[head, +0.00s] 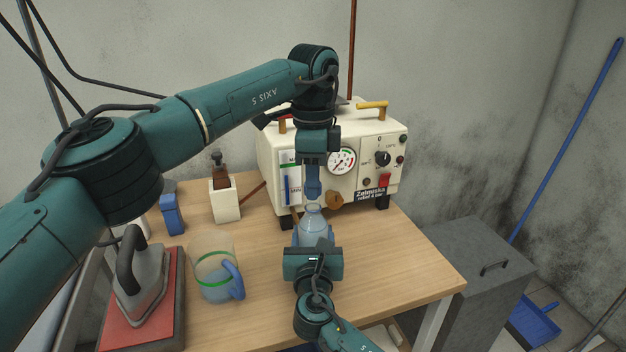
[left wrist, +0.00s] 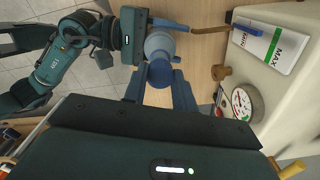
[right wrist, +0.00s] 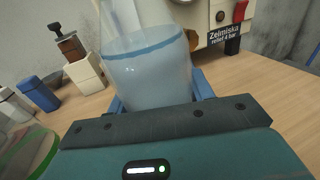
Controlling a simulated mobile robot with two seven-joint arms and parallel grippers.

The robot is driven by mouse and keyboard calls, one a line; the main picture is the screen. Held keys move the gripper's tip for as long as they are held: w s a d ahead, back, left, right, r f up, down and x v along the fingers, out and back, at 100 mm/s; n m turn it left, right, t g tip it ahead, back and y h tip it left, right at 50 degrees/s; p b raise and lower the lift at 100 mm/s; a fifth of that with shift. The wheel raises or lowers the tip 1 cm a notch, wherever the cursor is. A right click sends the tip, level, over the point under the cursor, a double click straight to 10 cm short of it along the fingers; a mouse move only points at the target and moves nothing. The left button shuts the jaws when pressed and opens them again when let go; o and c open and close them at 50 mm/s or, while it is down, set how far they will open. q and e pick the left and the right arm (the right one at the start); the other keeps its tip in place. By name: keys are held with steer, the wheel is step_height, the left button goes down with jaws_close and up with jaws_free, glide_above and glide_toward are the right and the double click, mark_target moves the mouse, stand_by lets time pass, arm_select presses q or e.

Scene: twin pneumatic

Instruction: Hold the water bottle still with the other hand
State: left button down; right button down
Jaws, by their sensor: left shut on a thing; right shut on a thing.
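The water bottle (head: 314,229) is clear with bluish water and stands upright near the table's front middle. My right gripper (head: 314,250) is shut around its body from the front. In the right wrist view the bottle (right wrist: 150,72) sits between the blue fingers. My left gripper (head: 313,180) points down right above the bottle's neck, shut on a small round blue piece that looks like a cap (left wrist: 160,73). A small gap shows between this piece and the bottle's neck in the head view. The lower bottle is hidden behind my right gripper.
The cream pneumatic unit (head: 340,165) with gauge and knobs stands close behind the bottle. A clear jug (head: 213,265) with a blue handle is to the left, beside an iron (head: 140,285) on a red mat. The table's (head: 410,265) right part is clear.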

arm_select(q)
steer(key=shift+r, duration=1.85)
arm_select(e)
steer(key=c, duration=0.5)
jaws_free()
